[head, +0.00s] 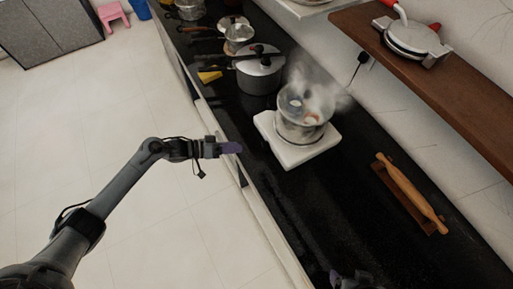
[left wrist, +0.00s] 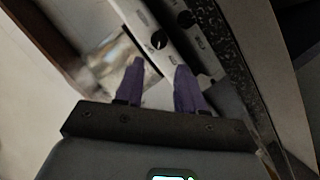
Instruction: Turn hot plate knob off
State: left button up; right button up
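The white hot plate (head: 276,148) sits on the black counter with a steaming metal pot (head: 303,127) on it.
A lidded pot (head: 260,75) stands behind the hot plate, with a yellow item (head: 210,76) beside it. A rolling pin (head: 410,192) on a wooden board lies at the right. A wooden shelf (head: 440,83) juts from the wall. The counter's near part is clear.

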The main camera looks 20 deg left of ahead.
aim_at(258, 151)
pick_arm(q)
jog(key=b+x, duration=0.1)
jog(key=x, duration=0.9)
grip_shut()
